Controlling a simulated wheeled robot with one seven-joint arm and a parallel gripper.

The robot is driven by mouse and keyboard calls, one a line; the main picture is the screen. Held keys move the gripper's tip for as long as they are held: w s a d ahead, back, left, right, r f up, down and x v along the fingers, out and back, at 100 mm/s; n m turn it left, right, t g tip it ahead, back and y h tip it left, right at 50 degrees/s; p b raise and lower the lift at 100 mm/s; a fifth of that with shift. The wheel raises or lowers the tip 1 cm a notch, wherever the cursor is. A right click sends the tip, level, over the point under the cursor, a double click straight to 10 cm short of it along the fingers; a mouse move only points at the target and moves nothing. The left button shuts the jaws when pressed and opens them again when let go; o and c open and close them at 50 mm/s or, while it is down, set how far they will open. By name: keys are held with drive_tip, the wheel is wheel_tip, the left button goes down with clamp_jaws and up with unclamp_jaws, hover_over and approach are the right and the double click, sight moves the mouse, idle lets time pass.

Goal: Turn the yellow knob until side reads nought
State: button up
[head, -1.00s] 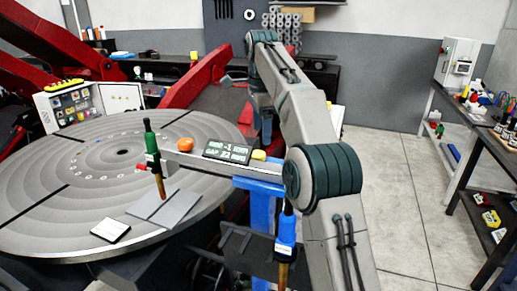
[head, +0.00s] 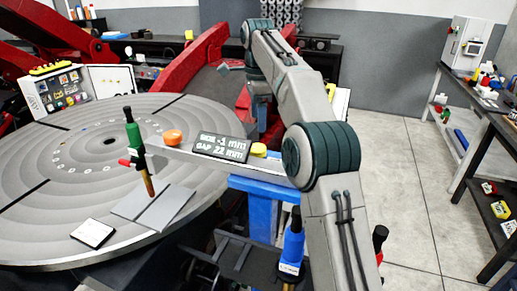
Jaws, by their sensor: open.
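The yellow knob (head: 258,150) sits on the grey bar just right of the display and left of my arm's large teal joint. The display (head: 221,147) reads SIDE -1 mm and GAP 22 mm. An orange knob (head: 172,137) stands on the bar left of the display. At the bar's left end a green-handled torch (head: 134,139) points down at the seam between two grey plates (head: 155,207) on the round table (head: 60,222). My gripper cannot be made out; the far end of my arm is hidden behind its own links. Nothing visible touches the yellow knob.
A blue post (head: 262,215) supports the bar. A blue-handled torch (head: 291,245) hangs below, close to my arm. Red positioner arms (head: 200,65) rise behind the table. A bench (head: 490,130) with tools stands at the right, with open floor (head: 405,180) between.

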sight(258, 147)
wheel_tip(258, 147, down, 10)
drive_tip(key=shift+d+r+b, duration=0.1)
drive_tip(key=shift+r+b, duration=0.15)
drive_tip(key=shift+b, duration=0.45)
drive_tip(key=c, duration=1)
drive_tip(key=shift+o, duration=0.2)
drive_tip(key=shift+r, duration=0.1)
